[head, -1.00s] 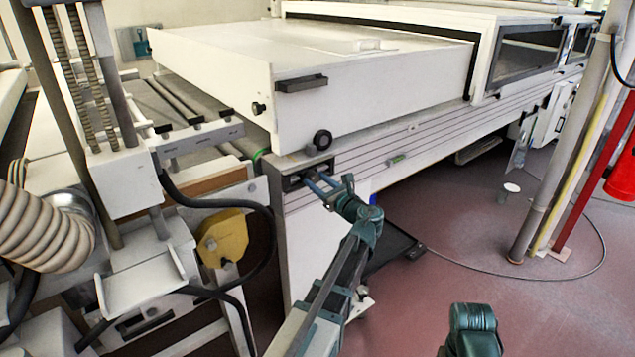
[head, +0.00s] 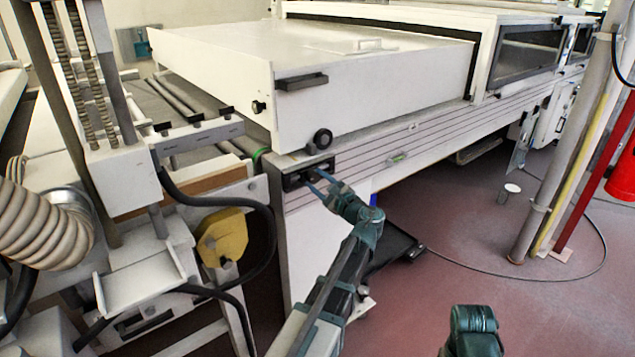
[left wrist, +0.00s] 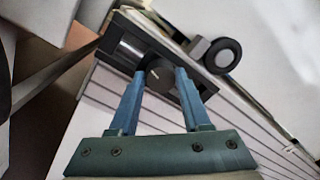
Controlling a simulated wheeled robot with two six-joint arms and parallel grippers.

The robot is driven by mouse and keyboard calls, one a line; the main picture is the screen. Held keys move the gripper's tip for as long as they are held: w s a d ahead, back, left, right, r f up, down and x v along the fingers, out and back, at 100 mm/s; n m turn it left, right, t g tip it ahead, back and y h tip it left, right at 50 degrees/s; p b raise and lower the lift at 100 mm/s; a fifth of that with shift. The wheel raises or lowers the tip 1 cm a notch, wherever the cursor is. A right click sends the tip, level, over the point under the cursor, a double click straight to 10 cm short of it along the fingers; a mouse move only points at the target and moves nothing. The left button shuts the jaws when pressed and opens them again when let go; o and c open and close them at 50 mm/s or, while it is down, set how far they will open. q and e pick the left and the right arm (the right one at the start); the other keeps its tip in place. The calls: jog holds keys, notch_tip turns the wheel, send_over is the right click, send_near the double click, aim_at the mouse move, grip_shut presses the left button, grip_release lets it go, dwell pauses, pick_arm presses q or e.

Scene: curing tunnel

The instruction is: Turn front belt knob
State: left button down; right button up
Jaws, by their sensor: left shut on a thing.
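The front belt knob (left wrist: 157,80) is a small dark round knob on a black recessed panel (left wrist: 122,50). In the head view this panel (head: 292,182) sits at the near end of the white machine's striped side, and the knob is too small to make out. My left gripper (left wrist: 160,76) has its two blue fingers on either side of the knob, shut on it. It also shows in the head view (head: 312,177), reaching up to the panel. Part of my right arm shows at the bottom of the head view; its gripper is out of view.
A black round wheel (head: 320,140) sticks out just above the panel and also shows in the left wrist view (left wrist: 222,54). A yellow part (head: 222,236) and black hoses stand at the left. A grey post (head: 540,190) stands at the right. Reddish floor between is mostly open.

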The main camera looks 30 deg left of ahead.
pick_arm(q)
jog(key=shift+n, duration=0.4)
jog(key=shift+c, duration=1.8)
grip_release()
jog(key=v, duration=1.3)
jog(key=shift+s+d+b, duration=0.2)
jog(key=shift+d+b, duration=0.1)
jog(key=shift+d, duration=0.05)
jog(key=s+d+r+n+g+h+p, duration=0.2)
jog(key=s+d+n+g+h+p, duration=0.6)
jog(key=s+d+h+p, duration=0.7)
jog(key=s+d+n+p, duration=0.2)
jog(key=s+d+p, duration=0.3)
jog(key=d+p, duration=0.3)
jog(key=shift+s+d+r+p, duration=0.3)
jog(key=shift+d+r+p, duration=0.1)
jog(key=shift+p, duration=0.85)
